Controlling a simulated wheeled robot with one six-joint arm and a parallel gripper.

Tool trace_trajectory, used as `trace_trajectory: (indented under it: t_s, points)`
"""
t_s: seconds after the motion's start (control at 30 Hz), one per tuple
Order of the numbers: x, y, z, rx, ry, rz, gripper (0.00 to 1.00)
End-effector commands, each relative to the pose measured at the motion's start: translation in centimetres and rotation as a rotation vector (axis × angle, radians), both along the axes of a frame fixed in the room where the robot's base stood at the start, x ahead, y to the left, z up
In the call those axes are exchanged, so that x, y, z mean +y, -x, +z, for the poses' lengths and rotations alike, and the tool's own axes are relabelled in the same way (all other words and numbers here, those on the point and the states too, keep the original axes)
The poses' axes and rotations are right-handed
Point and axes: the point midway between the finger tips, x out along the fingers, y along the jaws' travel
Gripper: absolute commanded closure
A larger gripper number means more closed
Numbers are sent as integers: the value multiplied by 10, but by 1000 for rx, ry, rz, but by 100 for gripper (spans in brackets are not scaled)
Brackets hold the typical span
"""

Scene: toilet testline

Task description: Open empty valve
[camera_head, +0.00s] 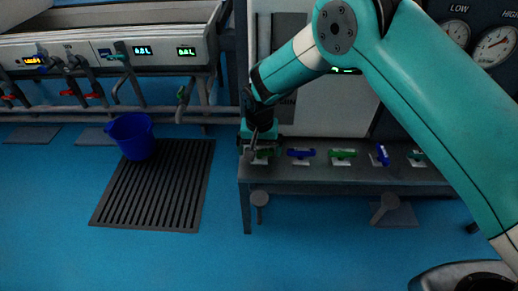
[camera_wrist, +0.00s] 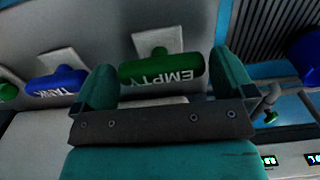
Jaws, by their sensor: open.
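The empty valve (camera_wrist: 162,70) has a green handle with the white word EMPTY, upside down in the wrist view. It lies crosswise between the two fingers of my gripper (camera_wrist: 164,64), which is open, with one finger near each end of the handle. I cannot tell whether the fingers touch it. In the head view my gripper (camera_head: 262,148) is over the left end of the valve bench and hides most of this valve.
A blue-handled valve (camera_head: 301,154) is next to it, also in the wrist view (camera_wrist: 57,81). Further right on the bench (camera_head: 330,188) are a green valve (camera_head: 342,153), a turned blue valve (camera_head: 382,155) and another green one.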

Motion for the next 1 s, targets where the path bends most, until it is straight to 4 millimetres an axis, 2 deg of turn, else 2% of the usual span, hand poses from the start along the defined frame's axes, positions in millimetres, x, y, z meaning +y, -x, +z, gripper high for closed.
trace_trajectory:
  t_s: [0.17, 0.3, 0.33, 0.67, 1.0]
  points:
    - [0, 0, 0, 0, 0, 0, 0]
    - [0, 0, 0, 0, 0, 0, 32]
    - [0, 0, 0, 0, 0, 0, 35]
    - [0, 0, 2, 1, 1, 42, 34]
    - [0, 1, 3, 3, 2, 266, 34]
